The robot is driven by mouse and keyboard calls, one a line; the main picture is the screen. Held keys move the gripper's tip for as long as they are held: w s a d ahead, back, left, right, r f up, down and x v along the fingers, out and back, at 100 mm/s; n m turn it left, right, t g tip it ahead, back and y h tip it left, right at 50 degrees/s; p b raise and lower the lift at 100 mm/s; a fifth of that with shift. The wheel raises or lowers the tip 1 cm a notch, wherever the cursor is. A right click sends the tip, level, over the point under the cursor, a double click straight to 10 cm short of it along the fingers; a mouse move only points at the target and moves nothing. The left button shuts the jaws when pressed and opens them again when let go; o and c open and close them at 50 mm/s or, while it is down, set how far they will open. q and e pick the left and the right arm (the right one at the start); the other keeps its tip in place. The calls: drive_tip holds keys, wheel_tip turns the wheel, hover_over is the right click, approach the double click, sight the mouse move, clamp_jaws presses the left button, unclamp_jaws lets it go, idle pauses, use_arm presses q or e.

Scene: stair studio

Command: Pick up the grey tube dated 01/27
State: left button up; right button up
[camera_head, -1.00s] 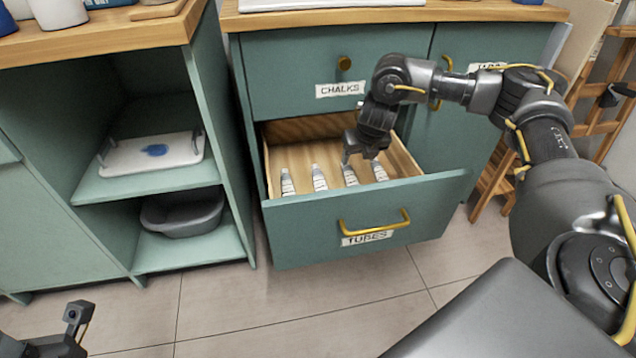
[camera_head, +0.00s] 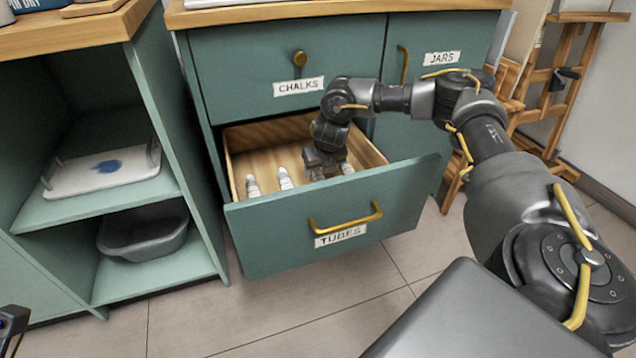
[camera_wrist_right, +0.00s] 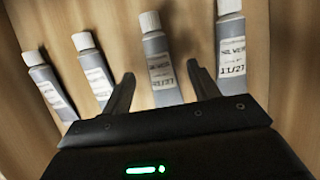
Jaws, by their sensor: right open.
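Several grey tubes with white caps and labels lie in the open drawer (camera_head: 387,199). In the right wrist view, one tube (camera_wrist_right: 160,62) lies between the fingers of my right gripper (camera_wrist_right: 161,70); its blurred date seems to read 01/27. The tube to its right (camera_wrist_right: 230,55) reads SILVER 11/27. Two tubes (camera_wrist_right: 93,66) (camera_wrist_right: 46,78) lie to the left, their labels unreadable. My right gripper (camera_head: 320,174) is open, low in the drawer, and hides a tube in the head view. Only a piece of my left gripper (camera_head: 12,322) shows at the left edge.
The drawer's front, marked TUBES (camera_head: 341,235), and its wooden sides surround my right gripper. The CHALKS drawer (camera_head: 298,86) above is shut. A shelf unit at left holds a white tray (camera_head: 85,178) and a grey basin (camera_head: 145,235). An easel (camera_head: 560,80) stands at right.

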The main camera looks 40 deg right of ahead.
sight(319, 178)
drive_tip(key=b+x, duration=0.1)
drive_tip(key=x, duration=0.2)
drive_tip(key=shift+s+r, duration=0.1)
drive_tip(key=c, duration=1.1)
drive_tip(key=shift+r, duration=0.15)
